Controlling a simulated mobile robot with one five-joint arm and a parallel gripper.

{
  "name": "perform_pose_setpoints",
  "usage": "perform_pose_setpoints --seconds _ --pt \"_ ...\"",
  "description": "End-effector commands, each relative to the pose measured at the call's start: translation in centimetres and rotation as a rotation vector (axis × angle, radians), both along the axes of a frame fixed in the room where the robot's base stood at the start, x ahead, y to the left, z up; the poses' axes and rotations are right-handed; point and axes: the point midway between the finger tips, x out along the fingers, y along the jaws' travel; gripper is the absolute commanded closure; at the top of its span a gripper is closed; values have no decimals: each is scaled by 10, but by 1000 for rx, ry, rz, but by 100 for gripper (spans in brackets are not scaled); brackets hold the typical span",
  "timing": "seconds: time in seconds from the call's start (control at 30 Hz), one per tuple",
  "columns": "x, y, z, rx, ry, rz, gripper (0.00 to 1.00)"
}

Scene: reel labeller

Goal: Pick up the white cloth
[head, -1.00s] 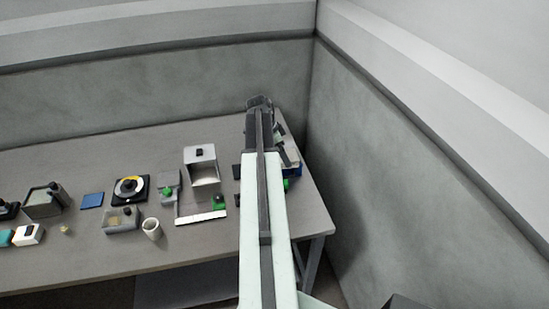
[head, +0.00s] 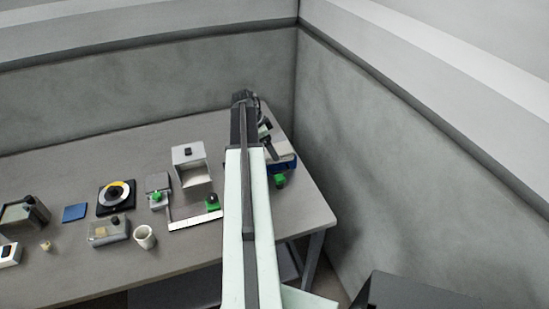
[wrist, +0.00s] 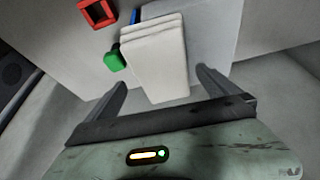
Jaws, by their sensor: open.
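The white cloth (wrist: 158,62) lies as a folded, layered pad in the upper middle of the wrist view. My gripper (wrist: 163,82) is open, with one finger on each side of the cloth's near end. I see no finger closed on the cloth, and I cannot tell the height gap. In the head view my gripper is at the far end of my arm, over the right part of the table, and its fingers cannot be made out. I cannot make out the cloth in the head view.
A green knob (wrist: 114,62) sits close to the cloth's left side, and a red square frame (wrist: 97,13) lies beyond it. On the table (head: 105,265), a white bin (head: 190,157), a cup (head: 144,237) and a dial (head: 117,196) stand left of my arm. Walls meet behind the table.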

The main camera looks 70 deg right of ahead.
Motion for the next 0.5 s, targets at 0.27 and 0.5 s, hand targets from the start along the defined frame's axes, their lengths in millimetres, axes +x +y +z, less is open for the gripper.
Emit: perform_pose_setpoints --seconds 0.27,0.5 --pt "-12 -12 -41 0 0 -2 0" --pt "-13 -12 -37 0 0 -2 17"
